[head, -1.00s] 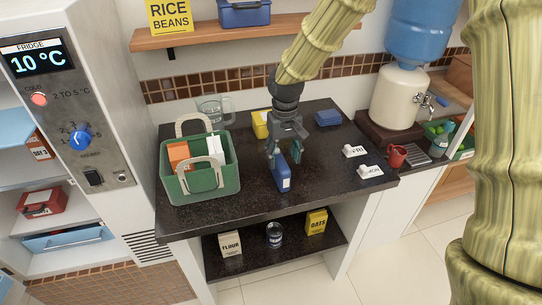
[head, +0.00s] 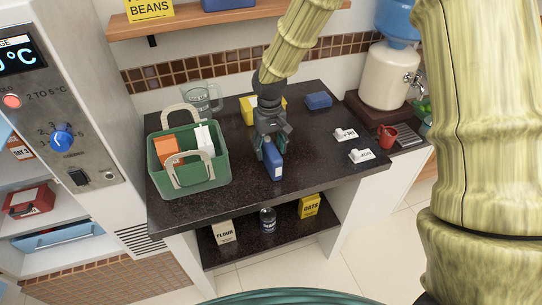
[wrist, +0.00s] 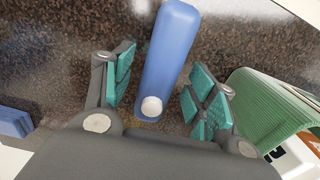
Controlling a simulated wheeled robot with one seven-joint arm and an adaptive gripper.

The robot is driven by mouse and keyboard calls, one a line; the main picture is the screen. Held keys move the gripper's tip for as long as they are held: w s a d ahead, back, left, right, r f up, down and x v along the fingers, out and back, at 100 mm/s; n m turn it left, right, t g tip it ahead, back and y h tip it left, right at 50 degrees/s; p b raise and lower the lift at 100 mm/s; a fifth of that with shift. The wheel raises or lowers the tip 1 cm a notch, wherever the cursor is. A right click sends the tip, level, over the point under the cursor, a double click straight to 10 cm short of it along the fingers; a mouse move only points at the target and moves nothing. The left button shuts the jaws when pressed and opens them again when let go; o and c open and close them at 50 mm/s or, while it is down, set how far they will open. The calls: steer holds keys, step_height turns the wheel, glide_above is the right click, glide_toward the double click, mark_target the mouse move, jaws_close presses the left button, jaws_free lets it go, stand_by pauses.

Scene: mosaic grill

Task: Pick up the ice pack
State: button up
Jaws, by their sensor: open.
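A slim blue block with a white cap and a pale label, which looks like the ice pack (head: 273,163), stands on the dark countertop (head: 310,170). My gripper (head: 271,147) is above and around its upper part, fingers apart. In the wrist view the ice pack (wrist: 168,60) lies between the open teal-padded fingers of my gripper (wrist: 158,92), with a gap visible on both sides.
A green basket (head: 218,175) with cartons stands close on the left. A yellow box (head: 247,108) and another blue block (head: 318,101) are behind. White labelled pieces (head: 361,156) and a red mug (head: 387,135) are to the right. The front counter is clear.

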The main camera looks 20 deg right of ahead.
steer(key=shift+s+d+f+p, duration=0.15)
steer(key=shift+f+p, duration=1)
steer(key=shift+f, duration=1.35)
steer(key=shift+s, duration=0.1)
jaws_close()
steer(key=shift+r, duration=0.1)
steer(key=shift+r+b, duration=0.55)
steer(key=shift+r, duration=0.15)
steer(key=shift+r+b, duration=0.5)
steer(key=shift+r, duration=0.35)
steer(key=s+a+r+b, duration=0.1)
steer(key=s+a+b, duration=0.1)
steer(key=s, duration=0.5)
steer(key=s+a+b, duration=0.3)
steer(key=s, duration=0.5)
steer(key=shift+a+r, duration=0.35)
